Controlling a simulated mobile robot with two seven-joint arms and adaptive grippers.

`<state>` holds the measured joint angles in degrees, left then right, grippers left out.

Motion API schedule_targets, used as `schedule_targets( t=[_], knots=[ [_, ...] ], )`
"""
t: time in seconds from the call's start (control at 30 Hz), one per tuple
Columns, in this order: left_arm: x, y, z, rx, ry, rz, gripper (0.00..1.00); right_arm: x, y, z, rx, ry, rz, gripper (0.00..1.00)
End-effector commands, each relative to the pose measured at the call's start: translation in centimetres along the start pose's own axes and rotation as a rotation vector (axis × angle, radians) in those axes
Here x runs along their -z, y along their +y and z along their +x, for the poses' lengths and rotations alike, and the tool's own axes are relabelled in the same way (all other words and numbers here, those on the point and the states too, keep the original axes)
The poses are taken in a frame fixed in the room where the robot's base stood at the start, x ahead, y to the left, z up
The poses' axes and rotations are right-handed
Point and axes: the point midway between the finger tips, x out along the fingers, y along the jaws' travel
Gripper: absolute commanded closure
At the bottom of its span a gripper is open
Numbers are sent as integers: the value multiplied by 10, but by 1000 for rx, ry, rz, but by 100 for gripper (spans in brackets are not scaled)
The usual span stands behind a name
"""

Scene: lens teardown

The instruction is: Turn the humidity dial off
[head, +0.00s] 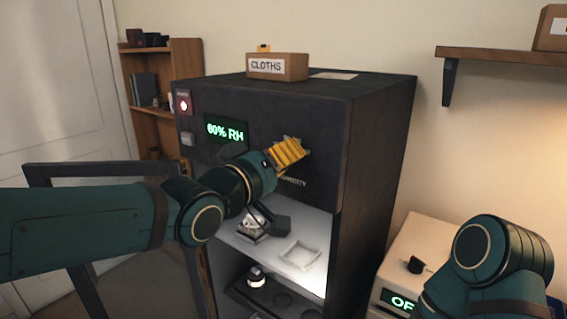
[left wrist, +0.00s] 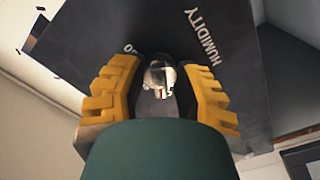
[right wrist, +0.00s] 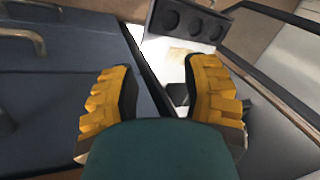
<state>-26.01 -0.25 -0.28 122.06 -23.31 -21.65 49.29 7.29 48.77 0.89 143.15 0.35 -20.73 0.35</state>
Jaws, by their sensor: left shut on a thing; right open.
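The humidity dial (left wrist: 160,77) is a shiny metal knob on the dark front panel of the cabinet. In the left wrist view it sits between the yellow fingers of my left gripper (left wrist: 158,92), beside the word HUMIDITY. My left gripper (head: 289,153) is shut on the dial, and in the head view it hides the dial. The green display (head: 225,132) on the panel reads 60% RH. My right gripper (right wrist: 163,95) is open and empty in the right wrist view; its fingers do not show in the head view.
A box labelled CLOTHS (head: 277,67) stands on the cabinet (head: 372,130). Lit shelves below hold a white square frame (head: 300,254) and small parts. A pale box with a black knob (head: 414,265) stands at the right.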

Motion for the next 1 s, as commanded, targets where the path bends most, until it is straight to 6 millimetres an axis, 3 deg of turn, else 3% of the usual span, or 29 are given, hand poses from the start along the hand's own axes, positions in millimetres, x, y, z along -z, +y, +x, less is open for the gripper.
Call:
schedule_targets(
  t=[0.33,0.8,0.83,0.9,1.0],
  knots=[
    [1,0,0,-1,3,-122,100,-1,0,2,0,-2,-1,53],
    [2,1,0,-2,3,-137,100,-1,1,2,0,-2,0,53],
    [2,1,0,-2,3,-137,62,-1,1,2,0,-2,0,53],
    [2,1,0,-2,3,-137,37,-1,1,2,0,-1,0,53],
    [1,1,0,-2,2,-136,34,-1,1,2,0,-1,0,53]
  ],
)
